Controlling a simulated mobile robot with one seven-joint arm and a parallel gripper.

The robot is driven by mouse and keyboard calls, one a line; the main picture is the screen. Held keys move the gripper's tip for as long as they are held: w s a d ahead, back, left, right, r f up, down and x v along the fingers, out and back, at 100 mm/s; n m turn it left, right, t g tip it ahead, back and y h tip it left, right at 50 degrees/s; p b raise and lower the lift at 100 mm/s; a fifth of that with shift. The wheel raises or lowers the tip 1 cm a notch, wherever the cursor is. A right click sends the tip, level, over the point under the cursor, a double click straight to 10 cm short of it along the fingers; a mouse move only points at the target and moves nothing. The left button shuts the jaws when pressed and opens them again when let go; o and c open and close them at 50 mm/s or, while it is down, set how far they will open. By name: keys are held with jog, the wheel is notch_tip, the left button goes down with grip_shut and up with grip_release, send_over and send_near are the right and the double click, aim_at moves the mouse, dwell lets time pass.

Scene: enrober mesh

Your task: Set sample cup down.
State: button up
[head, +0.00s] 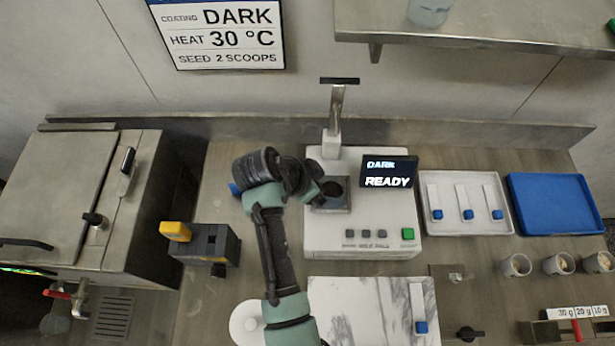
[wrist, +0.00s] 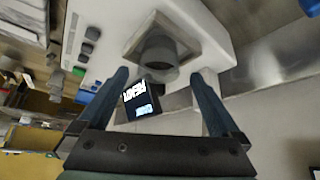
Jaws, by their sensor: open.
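My gripper (head: 316,190) is at the white machine (head: 350,240), just left of its square well plate (head: 345,208). In the wrist view my gripper (wrist: 160,76) has its two fingers spread wide, with nothing clamped between them. A grey, round, cup-like piece (wrist: 157,52) sits at the square well, ahead of and between the fingers, apart from both. I cannot tell for sure whether it is the sample cup or part of the well. In the head view a dark round opening (head: 333,188) shows there, partly beside my arm. The machine's display (head: 388,171) reads DARK, READY.
Several small cups (head: 516,265) stand at the right. A white tray (head: 508,196) with blue-ended tools and a blue tray (head: 553,204) lie behind them. A marble slab (head: 380,300) lies in front of the machine. A yellow-handled grey block (head: 205,243) stands left. A post (head: 335,115) rises behind the well.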

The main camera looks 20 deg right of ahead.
jog(key=b+v, duration=0.1)
jog(key=v, duration=0.8)
jog(key=w+a+r+n+t+y, duration=0.1)
jog(key=w+a+r+n+t, duration=0.15)
jog(key=w+r+t, duration=0.7)
jog(key=w+a+r+n+t+y, duration=0.1)
jog(key=w+r+n+t, duration=0.2)
jog(key=r, duration=1.3)
jog(key=s+a+r+n+t+y, duration=0.1)
jog(key=s+r+n+t, duration=0.15)
jog(key=r, duration=0.55)
jog(key=s+a+r+n+t+y, duration=0.1)
jog(key=r+n+t, duration=0.15)
jog(key=r, duration=0.55)
jog(key=s+a+r+n+t+y, duration=0.1)
jog(key=s+r+n+t, duration=0.3)
jog(key=s+r+t, duration=0.4)
jog(key=s+r+y, duration=0.1)
jog(key=s+r, duration=0.3)
jog(key=r, duration=0.3)
jog(key=shift+s+a, duration=0.2)
jog(key=shift+a, duration=0.15)
notch_tip(320, 180, down, 4)
jog(key=b, duration=0.4)
